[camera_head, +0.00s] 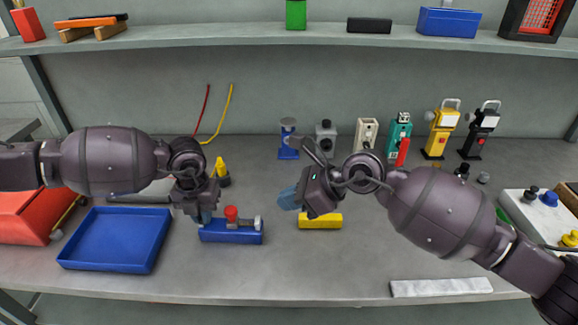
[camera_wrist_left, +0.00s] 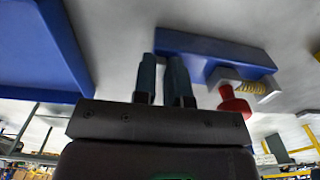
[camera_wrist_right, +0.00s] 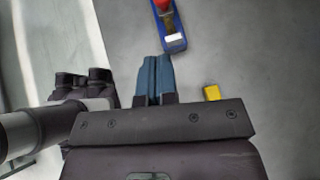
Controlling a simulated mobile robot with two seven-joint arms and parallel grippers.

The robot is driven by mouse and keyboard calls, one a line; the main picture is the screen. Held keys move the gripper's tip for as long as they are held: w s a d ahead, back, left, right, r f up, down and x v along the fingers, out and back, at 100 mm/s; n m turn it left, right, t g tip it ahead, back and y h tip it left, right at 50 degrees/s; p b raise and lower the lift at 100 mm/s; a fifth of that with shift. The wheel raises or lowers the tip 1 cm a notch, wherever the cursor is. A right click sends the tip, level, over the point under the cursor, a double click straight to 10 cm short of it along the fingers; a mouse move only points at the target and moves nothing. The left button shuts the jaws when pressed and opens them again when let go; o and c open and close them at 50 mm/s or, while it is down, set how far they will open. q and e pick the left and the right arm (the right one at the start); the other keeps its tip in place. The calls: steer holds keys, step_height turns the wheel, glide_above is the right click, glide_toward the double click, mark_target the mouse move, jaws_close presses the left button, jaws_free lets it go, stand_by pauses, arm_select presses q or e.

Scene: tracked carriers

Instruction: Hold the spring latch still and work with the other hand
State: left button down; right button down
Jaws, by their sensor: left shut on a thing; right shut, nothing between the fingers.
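The spring latch lies on the bench in the head view, with a blue base (camera_head: 222,238), a red knob (camera_head: 231,213) and a grey bolt pointing right. The left wrist view shows its base (camera_wrist_left: 225,52), its red knob (camera_wrist_left: 233,102) and a yellowish spring (camera_wrist_left: 258,88). My left gripper (camera_head: 206,218) points down and is shut on the left end of the blue base. My right gripper (camera_head: 285,200) is shut and empty, right of the latch and apart from it. The right wrist view shows its closed fingers (camera_wrist_right: 153,75) and the latch's blue base (camera_wrist_right: 175,44).
A blue tray (camera_head: 112,266) is at the left. Lamps and small devices (camera_head: 400,140) stand along the back. A white strip (camera_head: 440,287) lies at the front right. The bench front centre is clear.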

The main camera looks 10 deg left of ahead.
steer(key=s+d+f+m, duration=0.1)
steer(key=s+f, duration=0.1)
steer(key=f, duration=0.1)
steer(key=s+d+f+m+y, duration=0.1)
steer(key=s+f, duration=0.1)
steer(key=f, duration=0.1)
steer(key=s+d+f+y, duration=0.1)
steer(key=s+f, duration=0.1)
steer(key=f, duration=0.1)
steer(key=shift+m, duration=0.4)
steer(key=shift+s+d+f+t+y, duration=0.1)
steer(key=shift+s+d+t+y, duration=0.15)
steer(key=shift+t, duration=0.25)
steer(key=shift+s+m+t+y, duration=0.1)
steer(key=shift+m+t+y, duration=0.25)
steer(key=shift+m+t, duration=0.05)
step_height(320, 180, up, 4)
steer(key=w+t+y, duration=0.2)
steer(key=t, duration=0.1)
glide_toward(236, 213)
steer(key=x, duration=0.7)
steer(key=shift+a, duration=0.25)
steer(key=shift+a, duration=0.1)
